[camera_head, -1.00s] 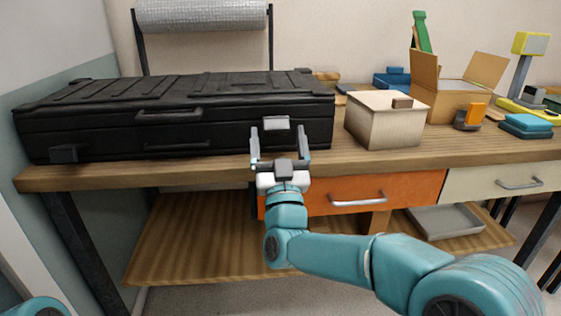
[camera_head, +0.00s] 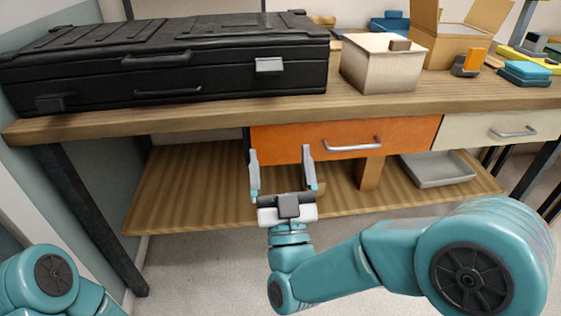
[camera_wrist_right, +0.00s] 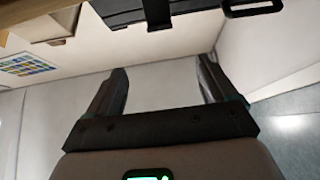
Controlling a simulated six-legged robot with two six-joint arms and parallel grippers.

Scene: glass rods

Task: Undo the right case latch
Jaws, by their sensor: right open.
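The long black case (camera_head: 210,52) lies on the wooden workbench with its front facing me. Its right latch (camera_head: 269,65) is a pale grey plate near the right end of the front; it looks lifted out from the face, though its exact angle is hard to tell. The left latch (camera_head: 50,103) is dark and sits flat and low on the front. My right gripper (camera_head: 281,172) is open and empty, below the latch and apart from it, in front of the orange drawer. Its parted fingers also show in the right wrist view (camera_wrist_right: 160,90). My left gripper is out of view.
A beige box (camera_head: 383,70) stands right of the case, with an open cardboard box (camera_head: 450,48) beyond. The bench edge (camera_head: 200,113) and orange drawer (camera_head: 300,142) with its protruding handle (camera_head: 352,144) are close to my right gripper. Floor in front is free.

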